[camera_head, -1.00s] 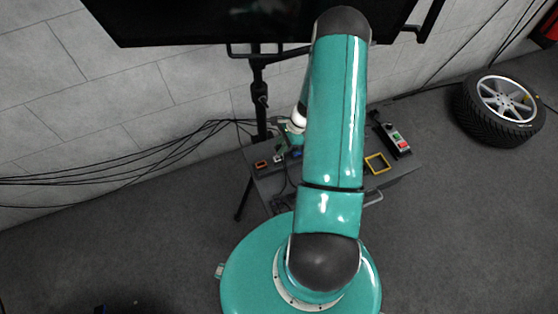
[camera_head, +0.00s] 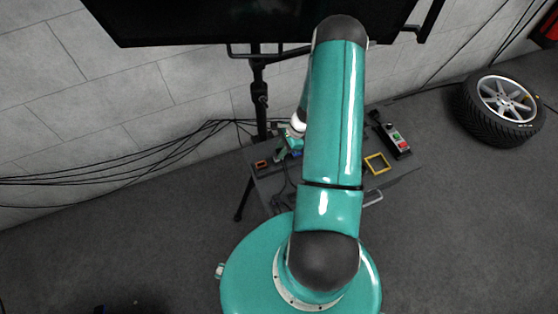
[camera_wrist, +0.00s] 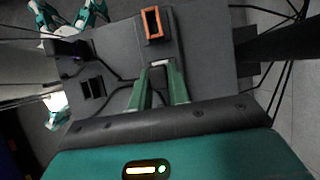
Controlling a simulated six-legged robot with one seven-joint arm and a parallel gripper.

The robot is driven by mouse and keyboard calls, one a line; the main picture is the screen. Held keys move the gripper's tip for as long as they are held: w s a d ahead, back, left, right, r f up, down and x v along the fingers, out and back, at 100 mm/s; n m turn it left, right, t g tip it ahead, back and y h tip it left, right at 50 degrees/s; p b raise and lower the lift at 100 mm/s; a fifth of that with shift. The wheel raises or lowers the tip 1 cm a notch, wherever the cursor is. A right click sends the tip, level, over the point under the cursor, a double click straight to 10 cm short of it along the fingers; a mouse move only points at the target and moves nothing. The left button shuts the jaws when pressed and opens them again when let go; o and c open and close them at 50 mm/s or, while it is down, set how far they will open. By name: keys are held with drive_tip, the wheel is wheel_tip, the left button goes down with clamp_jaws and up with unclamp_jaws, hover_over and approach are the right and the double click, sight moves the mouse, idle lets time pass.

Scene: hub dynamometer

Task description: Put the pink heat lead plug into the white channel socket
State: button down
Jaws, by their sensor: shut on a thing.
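My gripper (camera_wrist: 160,69) is shut, with its two green fingers pointing down at the bench top. In the wrist view, a small pale rim, seemingly the white channel socket (camera_wrist: 160,62), shows right at the fingertips. The pink heat lead plug cannot be made out; what the fingers hold is hidden between them. I cannot tell whether a plug is in the socket. In the head view my gripper (camera_head: 280,155) is low over the left back of the bench and covers the white socket.
An orange socket (camera_head: 260,165) stands left of my gripper and also shows in the wrist view (camera_wrist: 152,10). A dark open socket (camera_wrist: 84,90) is at the left there. A yellow frame (camera_head: 368,166) and a button box (camera_head: 398,145) are on the bench's right. Dark cables lie nearby.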

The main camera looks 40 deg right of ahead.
drive_tip(key=c, duration=1.3)
unclamp_jaws()
drive_tip(key=shift+o, duration=0.2)
drive_tip(key=v, duration=1.4)
drive_tip(key=shift+a, duration=0.15)
